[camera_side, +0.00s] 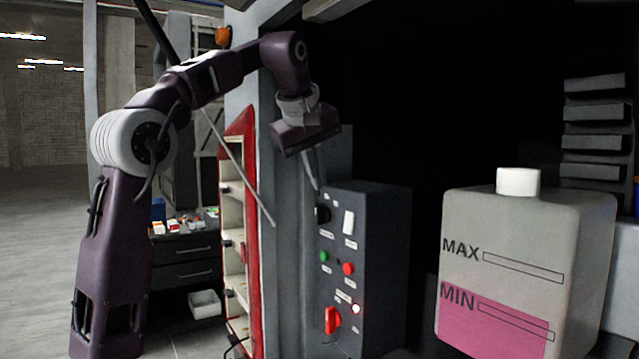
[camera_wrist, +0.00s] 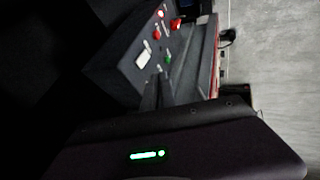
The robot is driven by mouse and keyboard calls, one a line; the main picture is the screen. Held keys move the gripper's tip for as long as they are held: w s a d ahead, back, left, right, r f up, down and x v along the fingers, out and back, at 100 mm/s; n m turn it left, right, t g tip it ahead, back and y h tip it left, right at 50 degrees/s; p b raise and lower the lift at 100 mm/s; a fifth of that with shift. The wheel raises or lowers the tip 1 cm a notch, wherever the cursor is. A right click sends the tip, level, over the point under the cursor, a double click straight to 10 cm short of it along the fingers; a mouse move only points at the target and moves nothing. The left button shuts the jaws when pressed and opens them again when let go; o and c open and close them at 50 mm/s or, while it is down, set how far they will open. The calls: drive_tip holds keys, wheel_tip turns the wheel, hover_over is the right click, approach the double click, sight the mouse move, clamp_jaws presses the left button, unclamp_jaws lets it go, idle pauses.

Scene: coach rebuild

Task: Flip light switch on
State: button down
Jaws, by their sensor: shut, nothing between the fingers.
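A dark control box (camera_side: 385,240) stands right of a grey post in the side view. A white rocker switch (camera_side: 349,223) sits high on its front panel; it also shows in the wrist view (camera_wrist: 143,54). I cannot tell which way the rocker is tipped. My gripper (camera_side: 316,187) is shut and empty, pointing down near the top left edge of the box, above and left of the rocker. No contact with the rocker is visible. In the wrist view the fingers (camera_wrist: 160,88) are dark and hard to make out.
The panel also carries a green button (camera_side: 324,256), a red button (camera_side: 348,268), a lit red lamp (camera_side: 356,309) and a red rotary handle (camera_side: 332,320). A large bottle (camera_side: 540,240) with pink liquid stands right. A red-edged shelf (camera_side: 238,240) stands left.

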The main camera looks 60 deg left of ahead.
sight(349, 223)
drive_tip(key=shift+s+f, duration=0.2)
drive_tip(key=shift+f, duration=0.55)
drive_tip(key=shift+w+a+f, duration=0.6)
drive_tip(key=shift+w+f, duration=0.8)
drive_tip(key=shift+f, duration=0.05)
drive_tip(key=shift+w+a+f, duration=0.6)
drive_tip(key=shift+w+f, duration=0.8)
drive_tip(key=shift+f, duration=0.1)
drive_tip(key=shift+w+a+f, duration=0.6)
drive_tip(key=shift+w+f, duration=0.8)
drive_tip(key=shift+f, duration=0.05)
